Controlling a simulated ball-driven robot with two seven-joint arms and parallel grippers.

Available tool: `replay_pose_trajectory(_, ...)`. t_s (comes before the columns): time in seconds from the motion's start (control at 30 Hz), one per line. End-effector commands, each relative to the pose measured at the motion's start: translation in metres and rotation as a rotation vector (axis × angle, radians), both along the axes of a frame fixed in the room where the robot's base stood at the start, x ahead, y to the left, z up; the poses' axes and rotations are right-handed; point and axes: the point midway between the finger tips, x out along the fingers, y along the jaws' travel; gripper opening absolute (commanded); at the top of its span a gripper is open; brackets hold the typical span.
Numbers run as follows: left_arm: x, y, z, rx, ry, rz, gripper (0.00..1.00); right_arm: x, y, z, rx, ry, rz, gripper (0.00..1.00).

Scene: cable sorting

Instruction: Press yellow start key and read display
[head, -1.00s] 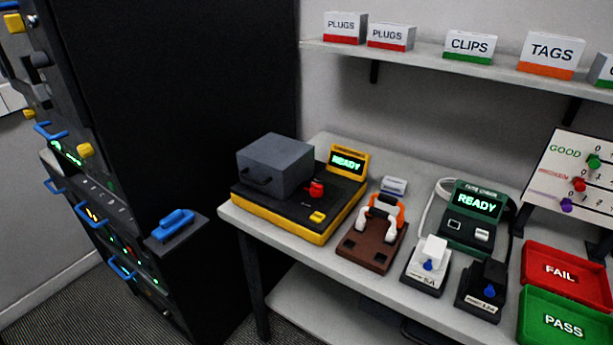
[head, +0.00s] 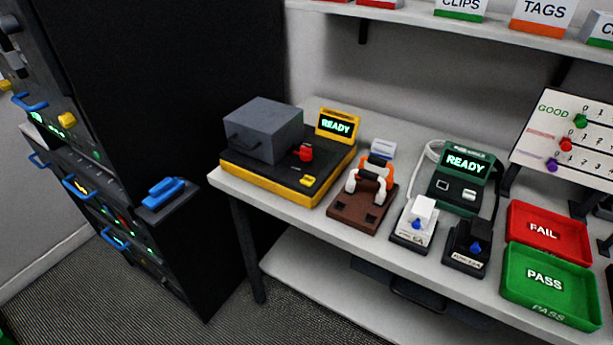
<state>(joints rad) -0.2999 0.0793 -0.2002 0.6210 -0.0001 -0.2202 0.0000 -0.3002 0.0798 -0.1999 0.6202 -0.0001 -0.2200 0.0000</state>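A yellow and black tester (head: 240,182) sits at the left end of the bench. A grey box-shaped cover with a handle (head: 262,130) is on its left part, and a red knob (head: 305,152) stands beside it. The small yellow key (head: 307,181) is on the tester's top near its front right corner. Its display (head: 336,125), in a yellow frame at the back right, reads READY in green. What lies under the grey cover is hidden. Neither of my grippers is in view.
On the bench (head: 333,230) are a brown stand with a white and orange clamp (head: 357,214), white and black plug blocks, a green tester (head: 462,175) also reading READY, a red FAIL tray (head: 570,247) and a green PASS tray (head: 570,298). A dark rack (head: 190,70) stands left, with floor before the bench.

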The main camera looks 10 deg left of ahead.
Motion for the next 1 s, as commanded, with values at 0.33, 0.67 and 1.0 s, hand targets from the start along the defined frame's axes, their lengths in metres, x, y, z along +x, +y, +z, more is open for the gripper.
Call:
replay_pose_trajectory(0.33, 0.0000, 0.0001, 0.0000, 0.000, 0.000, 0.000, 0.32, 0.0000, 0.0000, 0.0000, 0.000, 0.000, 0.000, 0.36)
replay_pose_trajectory(0.67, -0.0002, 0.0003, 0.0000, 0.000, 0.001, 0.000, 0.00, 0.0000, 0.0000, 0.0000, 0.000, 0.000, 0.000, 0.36)
replay_pose_trajectory(1.0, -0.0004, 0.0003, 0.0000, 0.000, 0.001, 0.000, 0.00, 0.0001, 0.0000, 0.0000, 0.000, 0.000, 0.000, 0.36)
